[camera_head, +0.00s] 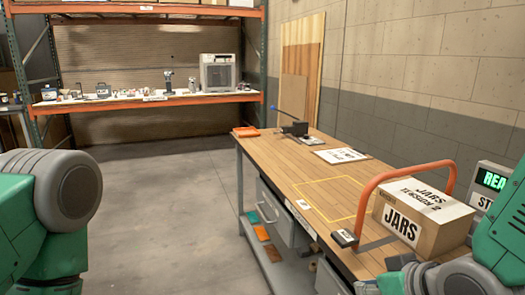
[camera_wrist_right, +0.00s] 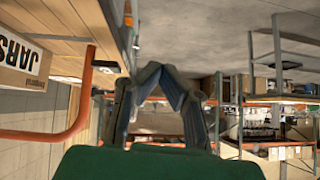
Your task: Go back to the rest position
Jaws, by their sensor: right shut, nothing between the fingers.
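My right gripper (camera_wrist_right: 165,75) shows in the right wrist view with its two fingers brought together at the tips and nothing between them. In the head view, part of my right arm and hand (camera_head: 400,278) shows at the lower right corner, in front of the table's near edge. Its fingertips are hard to make out there. My left arm (camera_head: 45,215) comes in at the left edge, over the floor, and its gripper is out of the picture.
A wooden workbench (camera_head: 290,170) carries a JARS box (camera_head: 403,228) and an orange bar handle (camera_head: 385,175), both close to my right arm. A black lever tool (camera_head: 295,128) stands farther back. The concrete floor (camera_head: 170,200) is clear. A loaded rack shelf (camera_head: 150,101) stands behind.

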